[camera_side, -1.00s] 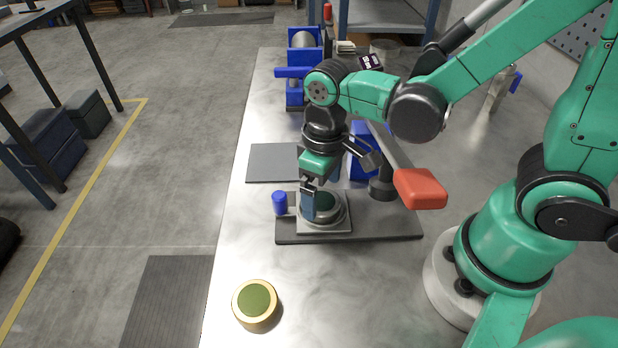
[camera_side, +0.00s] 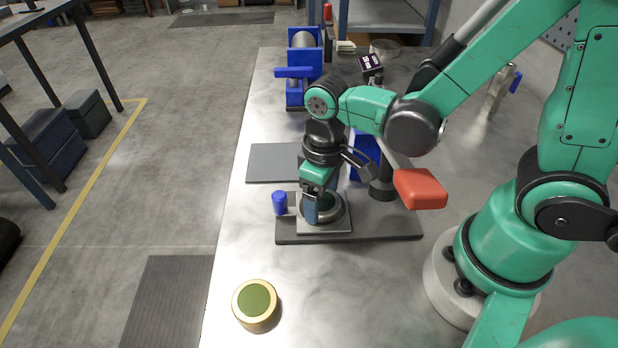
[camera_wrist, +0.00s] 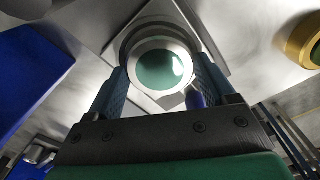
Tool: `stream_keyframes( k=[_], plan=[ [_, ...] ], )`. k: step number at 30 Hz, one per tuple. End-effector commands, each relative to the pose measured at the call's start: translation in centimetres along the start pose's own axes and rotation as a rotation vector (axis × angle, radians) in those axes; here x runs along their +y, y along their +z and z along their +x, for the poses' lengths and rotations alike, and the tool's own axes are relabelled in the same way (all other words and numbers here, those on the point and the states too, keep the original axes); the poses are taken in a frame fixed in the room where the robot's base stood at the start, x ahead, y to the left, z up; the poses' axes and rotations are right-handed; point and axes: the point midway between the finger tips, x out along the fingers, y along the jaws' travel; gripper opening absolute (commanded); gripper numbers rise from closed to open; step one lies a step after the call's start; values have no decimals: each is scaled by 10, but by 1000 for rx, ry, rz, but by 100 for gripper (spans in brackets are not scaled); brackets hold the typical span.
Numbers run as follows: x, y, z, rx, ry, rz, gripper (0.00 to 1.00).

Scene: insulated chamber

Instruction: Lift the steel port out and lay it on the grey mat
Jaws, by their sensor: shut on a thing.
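The steel port (camera_side: 331,207) is a round metal ring with a dark green face, sitting in the square holder (camera_side: 341,229) on the dark base plate. In the wrist view the port (camera_wrist: 160,68) lies between my fingers, its green face toward the camera. My gripper (camera_side: 318,210) points down over the holder and is shut on the port, a finger on each side of it (camera_wrist: 163,80). The near finger and hand hide part of the port in the side view. The grey mat (camera_side: 268,164) lies flat and bare behind the holder, to the left.
A small blue cylinder (camera_side: 279,203) stands close beside the holder on the left. A red block (camera_side: 420,188) and a dark post (camera_side: 382,185) are to the right. A brass ring with a green top (camera_side: 256,304) sits at the front. The bench between is clear.

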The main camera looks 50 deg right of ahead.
Motion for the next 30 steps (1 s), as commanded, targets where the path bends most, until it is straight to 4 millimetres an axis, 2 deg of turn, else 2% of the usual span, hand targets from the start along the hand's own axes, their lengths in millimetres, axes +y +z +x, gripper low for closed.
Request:
stream_keyframes(
  k=[5, 6, 11, 30],
  plan=[
    [0, 0, 0, 0, 0, 0, 14],
    [0, 0, 0, 0, 0, 0, 4],
    [0, 0, -4, 0, 0, 0, 4],
    [0, 0, -45, 0, 0, 0, 4]
  ],
)
